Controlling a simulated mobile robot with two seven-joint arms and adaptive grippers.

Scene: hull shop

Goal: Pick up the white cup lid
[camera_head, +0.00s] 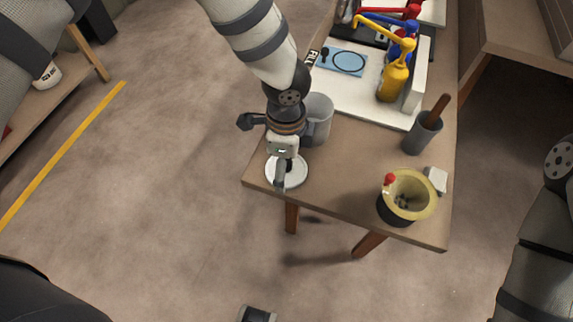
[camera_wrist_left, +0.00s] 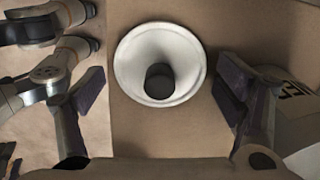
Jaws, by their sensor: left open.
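The white cup lid (camera_head: 297,174) lies at the near left corner of the table, partly hidden under my left gripper. In the left wrist view the white lid (camera_wrist_left: 130,62) is a round, wide-rimmed piece with a dark knob (camera_wrist_left: 159,81) at its centre. My left gripper (camera_head: 281,168) points down just above the lid. Its fingers (camera_wrist_left: 160,90) are open, one on each side of the lid in the wrist view, with nothing held. My right gripper does not show; only part of my right arm is at the right edge.
A grey-white cup (camera_head: 320,113) stands close beside my left wrist. A yellow-rimmed pot (camera_head: 424,200), a white block (camera_head: 437,180) and a dark grey holder (camera_head: 421,137) stand to the right. A white tray (camera_head: 362,100) with a yellow bottle (camera_head: 393,82) is behind.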

